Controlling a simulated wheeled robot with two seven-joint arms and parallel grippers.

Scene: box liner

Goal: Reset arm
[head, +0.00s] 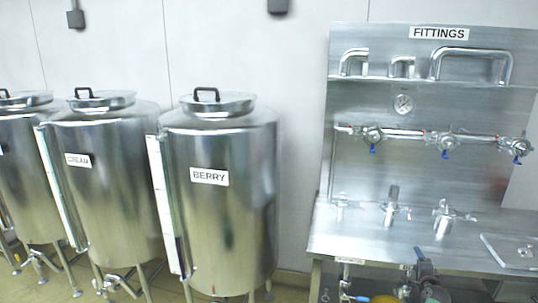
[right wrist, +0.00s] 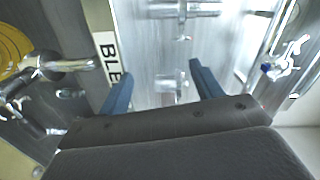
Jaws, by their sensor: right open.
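My right gripper (right wrist: 160,74) shows in the right wrist view. Its two blue fingers stand apart with nothing held between them. A shiny metal surface with pipe fittings lies beyond the fingers. My left gripper is in neither view.
In the head view, steel tanks, one labelled BERRY (head: 221,215) and one CREAM (head: 105,195), stand at left. A steel fittings bench (head: 400,245) with valves stands at right. In the right wrist view, a metal pipe (right wrist: 65,66) and yellow coil (right wrist: 12,48) are at left.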

